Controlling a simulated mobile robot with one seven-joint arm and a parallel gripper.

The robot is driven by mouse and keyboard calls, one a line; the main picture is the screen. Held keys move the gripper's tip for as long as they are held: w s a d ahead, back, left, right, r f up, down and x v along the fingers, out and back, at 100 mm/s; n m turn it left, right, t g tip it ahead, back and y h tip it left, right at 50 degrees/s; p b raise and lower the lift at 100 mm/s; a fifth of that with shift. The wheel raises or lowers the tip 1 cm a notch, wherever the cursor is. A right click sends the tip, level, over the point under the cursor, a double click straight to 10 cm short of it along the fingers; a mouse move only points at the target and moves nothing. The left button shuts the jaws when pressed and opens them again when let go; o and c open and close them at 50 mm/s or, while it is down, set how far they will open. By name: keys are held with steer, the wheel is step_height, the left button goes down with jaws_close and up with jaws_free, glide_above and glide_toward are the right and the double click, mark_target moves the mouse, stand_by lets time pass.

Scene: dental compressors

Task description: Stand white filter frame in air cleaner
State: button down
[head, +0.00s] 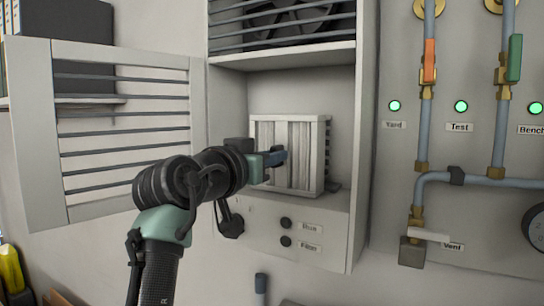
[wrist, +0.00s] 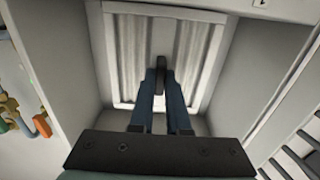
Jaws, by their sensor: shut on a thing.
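The white filter frame (head: 306,155) has a pale rim and grey pleats. It is upright inside the open lower bay of the air cleaner (head: 364,130), with its lower edge close to the bay floor. I cannot tell whether it touches the floor. My gripper (head: 280,156) reaches in from the left and is shut at the middle of the frame's front. In the wrist view, my fingers (wrist: 161,85) close on a dark tab (wrist: 161,66) in the middle of the frame (wrist: 128,55). The frame hides much of the bay's back.
The louvred door (head: 35,130) stands open at the left. A fan compartment with slats (head: 285,20) is above the bay. Two black knobs (head: 286,232) sit below it. Pipes with an orange valve handle (head: 429,60) and a green one (head: 515,57) are on the right wall.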

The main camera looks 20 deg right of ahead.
steer(key=shift+c, duration=1.7)
jaws_free()
steer(key=b+v, duration=0.4)
steer(key=v, duration=0.8)
